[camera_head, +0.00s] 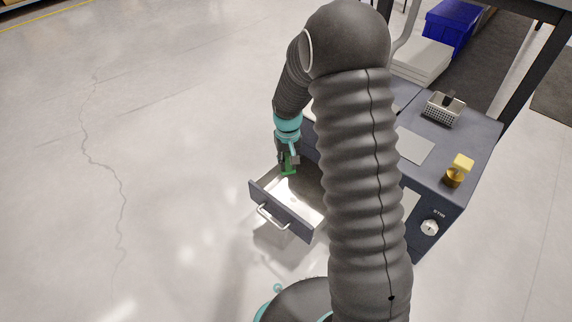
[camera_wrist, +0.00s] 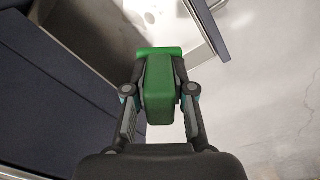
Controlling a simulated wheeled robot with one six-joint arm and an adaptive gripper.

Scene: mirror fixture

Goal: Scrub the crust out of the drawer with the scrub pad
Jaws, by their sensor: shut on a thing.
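The drawer (camera_head: 262,194) is pulled out of the dark cabinet, with a pale interior and a bar handle on its front. My gripper (camera_head: 288,161) is shut on the green scrub pad (camera_head: 289,171), at the drawer's back left side. In the wrist view the pad (camera_wrist: 158,80) sits between the two fingers of my gripper (camera_wrist: 158,95), its wide end pointing away from me. I cannot tell whether the pad touches the drawer floor. My arm hides the drawer's right side.
A blue bin (camera_head: 452,22) is behind. The floor (camera_head: 150,170) left of the drawer is clear.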

